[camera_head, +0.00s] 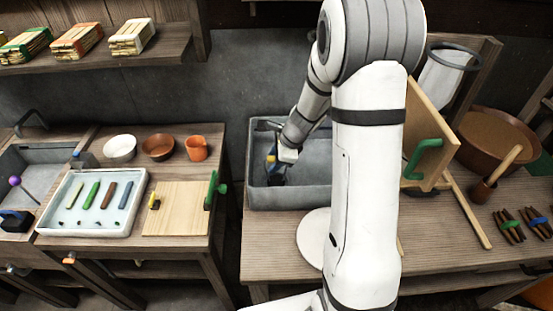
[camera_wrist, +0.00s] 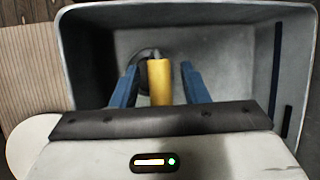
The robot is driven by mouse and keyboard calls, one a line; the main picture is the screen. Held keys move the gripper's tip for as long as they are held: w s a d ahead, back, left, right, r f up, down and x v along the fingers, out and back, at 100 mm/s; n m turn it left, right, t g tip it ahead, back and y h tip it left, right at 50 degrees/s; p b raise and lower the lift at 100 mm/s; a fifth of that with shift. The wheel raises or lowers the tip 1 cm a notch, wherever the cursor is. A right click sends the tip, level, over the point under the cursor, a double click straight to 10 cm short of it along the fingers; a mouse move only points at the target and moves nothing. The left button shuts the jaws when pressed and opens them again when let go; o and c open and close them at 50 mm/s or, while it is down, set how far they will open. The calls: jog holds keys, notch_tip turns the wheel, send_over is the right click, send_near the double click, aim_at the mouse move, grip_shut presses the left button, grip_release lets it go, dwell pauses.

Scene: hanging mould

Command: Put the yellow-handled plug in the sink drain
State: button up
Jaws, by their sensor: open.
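The grey sink (camera_head: 318,190) stands on the right-hand bench, and its basin fills most of the wrist view (camera_wrist: 232,60). My gripper (camera_head: 276,172) reaches down inside it. In the wrist view my gripper (camera_wrist: 157,78) has its two blue fingers apart, one on each side of the yellow handle (camera_wrist: 160,84). Small gaps show between the handle and the fingers. A dark round shape (camera_wrist: 147,57) lies just behind the handle; I cannot tell whether it is the drain or the plug's base. The handle's lower end is partly hidden by my gripper.
The sink walls stand close around my gripper. A wooden board with a green handle (camera_head: 422,160) stands right of my arm.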

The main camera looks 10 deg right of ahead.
jog(key=shift+r+p, duration=0.4)
jog(key=shift+r, duration=0.25)
jog(key=v, duration=1.1)
jog(key=s+a+r+n+h, duration=0.1)
jog(key=s+r+n, duration=0.3)
jog(key=s+n, duration=0.6)
jog(key=s+a+r+n+h, duration=0.1)
jog(key=s+r+n+h, duration=0.2)
jog(key=s+n, duration=0.6)
jog(key=shift+s+a+r+n, duration=0.35)
jog(key=shift+s+r, duration=0.2)
jog(key=shift+s, duration=0.65)
jog(key=shift+w, duration=0.1)
jog(key=shift+c, duration=0.4)
